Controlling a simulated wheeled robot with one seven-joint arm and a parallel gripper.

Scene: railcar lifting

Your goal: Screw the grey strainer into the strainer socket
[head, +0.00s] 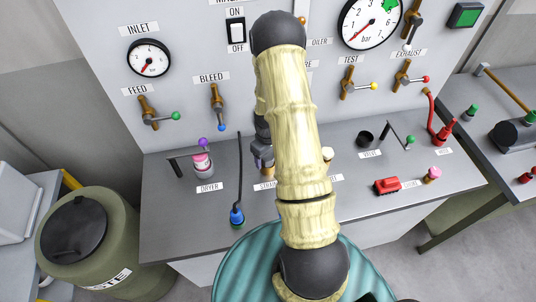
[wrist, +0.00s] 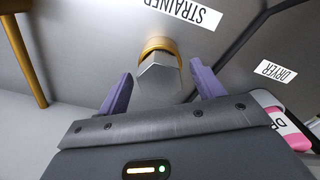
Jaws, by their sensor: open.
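The grey strainer (wrist: 158,82) shows in the wrist view as a six-sided grey end, close to the camera. A brass ring (wrist: 158,44), which looks like the strainer socket, shows behind its upper edge, beside the STRAINER label (wrist: 186,10). How deep the strainer sits in the ring I cannot tell. My gripper (wrist: 161,74) is open, with one purple finger on each side of the strainer and visible gaps between. In the head view my gripper (head: 263,150) points down at the bench, and my arm hides most of the strainer spot.
The pink-and-grey dryer (head: 202,165) stands left of my gripper; its pink part also shows in the wrist view (wrist: 284,124). The panel with gauges and valves (head: 200,60) rises behind. A red block (head: 387,186) lies right.

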